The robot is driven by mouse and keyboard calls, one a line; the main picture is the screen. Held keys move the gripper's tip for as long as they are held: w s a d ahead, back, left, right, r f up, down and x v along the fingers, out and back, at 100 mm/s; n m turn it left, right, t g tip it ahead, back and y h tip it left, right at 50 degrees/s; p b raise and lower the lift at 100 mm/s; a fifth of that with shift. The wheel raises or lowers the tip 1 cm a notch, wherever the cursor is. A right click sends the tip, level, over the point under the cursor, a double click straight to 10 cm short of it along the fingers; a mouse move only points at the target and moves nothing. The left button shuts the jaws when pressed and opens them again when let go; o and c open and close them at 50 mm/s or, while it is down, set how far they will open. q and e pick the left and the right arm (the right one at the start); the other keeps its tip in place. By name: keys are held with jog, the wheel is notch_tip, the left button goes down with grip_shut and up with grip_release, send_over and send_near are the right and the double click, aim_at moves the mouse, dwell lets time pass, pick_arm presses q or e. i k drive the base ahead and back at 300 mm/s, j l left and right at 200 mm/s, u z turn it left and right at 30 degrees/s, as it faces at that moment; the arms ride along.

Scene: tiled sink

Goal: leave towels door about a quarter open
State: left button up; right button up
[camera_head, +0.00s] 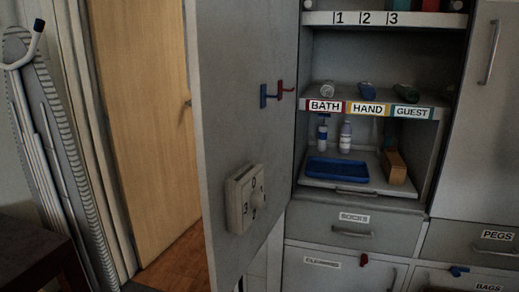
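A tall grey cabinet door (235,100) stands wide open on the left side of the open cupboard, its free edge towards me. No label reading towels shows on the face I see. That face carries a blue hook and a red hook (280,89) and a pale box with a numbered dial (244,198). The open cupboard has a shelf labelled BATH, HAND and GUEST (368,107), with several rolled items on it. Neither of my grippers is in view.
Below the shelf, a blue tray (337,169), two bottles and a brown box (395,167) sit on a pull-out board. Under it are a SOCKS drawer (352,230) and a CLEANING front (330,272). An ironing board (50,150) leans at the left, near a wooden door (140,110).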

aim_at(241, 59)
jog(key=i+j+z, duration=0.4)
jog(key=j, duration=0.2)
jog(key=i+j+z, duration=0.2)
jog(key=j+z, duration=0.2)
jog(key=j, duration=0.25)
jog(key=i+j+z, duration=0.2)
jog(key=j, duration=0.15)
jog(key=k, duration=0.45)
